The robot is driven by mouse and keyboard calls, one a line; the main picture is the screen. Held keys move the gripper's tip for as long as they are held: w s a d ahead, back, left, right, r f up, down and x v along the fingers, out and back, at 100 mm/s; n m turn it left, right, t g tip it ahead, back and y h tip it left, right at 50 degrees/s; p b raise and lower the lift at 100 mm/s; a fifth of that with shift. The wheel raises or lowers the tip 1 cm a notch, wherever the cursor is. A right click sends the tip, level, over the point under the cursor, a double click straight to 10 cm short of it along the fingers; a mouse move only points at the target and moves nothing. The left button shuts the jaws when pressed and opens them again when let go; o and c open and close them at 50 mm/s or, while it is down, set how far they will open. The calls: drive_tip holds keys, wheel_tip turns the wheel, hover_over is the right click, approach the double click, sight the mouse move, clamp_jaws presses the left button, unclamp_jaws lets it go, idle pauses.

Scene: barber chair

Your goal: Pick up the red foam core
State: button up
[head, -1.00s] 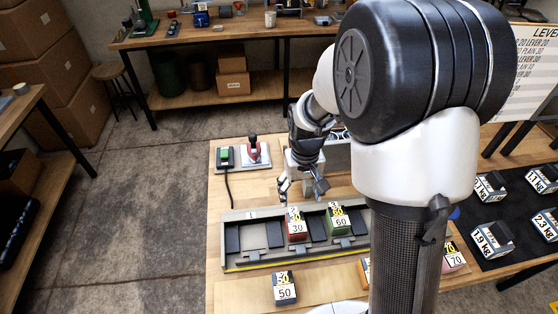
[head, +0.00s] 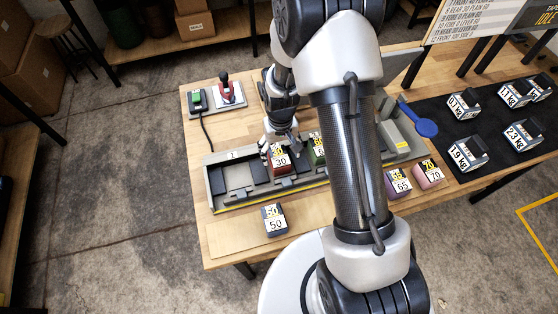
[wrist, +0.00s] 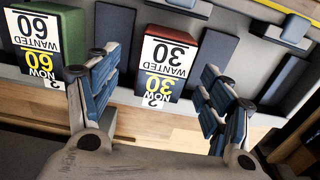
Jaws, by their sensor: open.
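The red foam core (head: 280,161), labelled 30, stands in a slot of the grey tray (head: 215,181). In the wrist view the red core (wrist: 166,66) appears upside down, with its "30 WANTED" and "30 NOW" labels showing. My gripper (head: 281,150) is open and close to the red core. In the wrist view the blue-padded fingers of my gripper (wrist: 158,70) are spread, one on each side of the core in the picture. Whether either finger touches it cannot be told.
A green core (wrist: 45,38) labelled 60 stands beside the red one, near the left finger. A block labelled 50 (head: 275,219) lies in front of the tray. Purple 65 (head: 398,183) and pink 70 (head: 429,174) blocks are at right.

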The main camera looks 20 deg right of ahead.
sight(279, 157)
drive_tip(key=f, duration=0.2)
drive_tip(key=f+b, duration=0.1)
drive_tip(key=f, duration=0.2)
drive_tip(key=shift+w+a, duration=0.1)
drive_tip(key=shift+a, duration=0.1)
drive_tip(key=shift+c, duration=0.4)
drive_tip(key=shift+s+a, duration=0.1)
drive_tip(key=shift+s, duration=0.1)
drive_tip(key=c, duration=0.8)
drive_tip(key=shift+c, duration=1.4)
